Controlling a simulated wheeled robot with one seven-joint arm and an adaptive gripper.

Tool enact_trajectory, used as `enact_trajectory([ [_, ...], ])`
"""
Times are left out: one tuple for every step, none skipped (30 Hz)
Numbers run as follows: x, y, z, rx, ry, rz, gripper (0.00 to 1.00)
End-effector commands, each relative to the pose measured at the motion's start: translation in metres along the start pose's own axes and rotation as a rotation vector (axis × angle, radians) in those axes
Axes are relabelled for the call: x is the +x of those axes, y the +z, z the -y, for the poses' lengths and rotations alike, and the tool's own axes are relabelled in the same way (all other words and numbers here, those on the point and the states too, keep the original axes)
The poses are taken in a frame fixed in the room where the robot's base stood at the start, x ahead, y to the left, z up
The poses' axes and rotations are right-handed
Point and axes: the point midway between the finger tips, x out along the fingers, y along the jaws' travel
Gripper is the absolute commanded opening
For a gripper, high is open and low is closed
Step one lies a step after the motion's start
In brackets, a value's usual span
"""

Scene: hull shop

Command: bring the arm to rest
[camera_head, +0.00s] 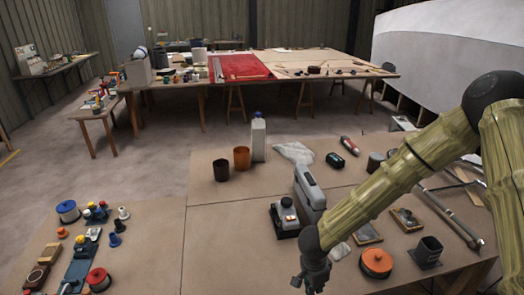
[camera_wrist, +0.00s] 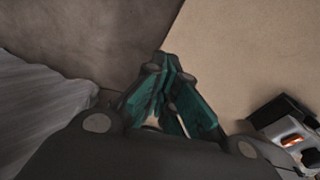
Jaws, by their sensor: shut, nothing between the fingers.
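My arm reaches in from the right in the head view, with yellow-green links and dark joints. My gripper (camera_head: 314,280) hangs at its end, pointing down above the brown table (camera_head: 235,250) near the picture's bottom edge. In the wrist view the teal fingers of my gripper (camera_wrist: 165,62) come together at their tips, with nothing between them. The fingertips are over the edge between the tabletop (camera_wrist: 245,50) and the grey floor (camera_wrist: 80,25).
Close to my gripper stands a grey device with an orange light (camera_head: 288,215); it shows in the wrist view (camera_wrist: 290,140). An orange round container (camera_head: 376,262) and a dark square cup (camera_head: 428,250) stand to the right. A white bottle (camera_head: 258,138) stands behind. The table's middle left is clear.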

Motion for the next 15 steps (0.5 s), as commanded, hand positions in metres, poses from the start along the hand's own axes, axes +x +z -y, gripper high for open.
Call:
enact_trajectory([
  [0.013, 0.000, -0.007, -0.029, 0.003, -0.015, 0.00],
  [0.019, 0.000, -0.011, -0.047, 0.002, -0.023, 0.00],
  [0.028, 0.000, -0.017, -0.075, 0.002, -0.036, 0.00],
  [0.036, 0.000, -0.022, -0.099, 0.002, -0.047, 0.00],
  [0.043, 0.000, -0.027, -0.124, 0.000, -0.057, 0.00],
  [0.054, -0.001, -0.035, -0.161, -0.002, -0.071, 0.00],
  [0.064, 0.000, -0.043, -0.195, -0.003, -0.082, 0.00],
  [0.073, 0.000, -0.050, -0.228, -0.005, -0.091, 0.00],
  [0.084, 0.000, -0.060, -0.273, -0.008, -0.103, 0.00],
  [0.092, 0.001, -0.067, -0.307, -0.010, -0.110, 0.00],
  [0.100, 0.001, -0.075, -0.341, -0.012, -0.117, 0.00],
  [0.110, 0.002, -0.084, -0.387, -0.016, -0.123, 0.00],
  [0.117, 0.003, -0.092, -0.421, -0.018, -0.127, 0.00],
  [0.125, 0.004, -0.100, -0.455, -0.021, -0.129, 0.00],
  [0.134, 0.006, -0.110, -0.501, -0.024, -0.130, 0.00],
])
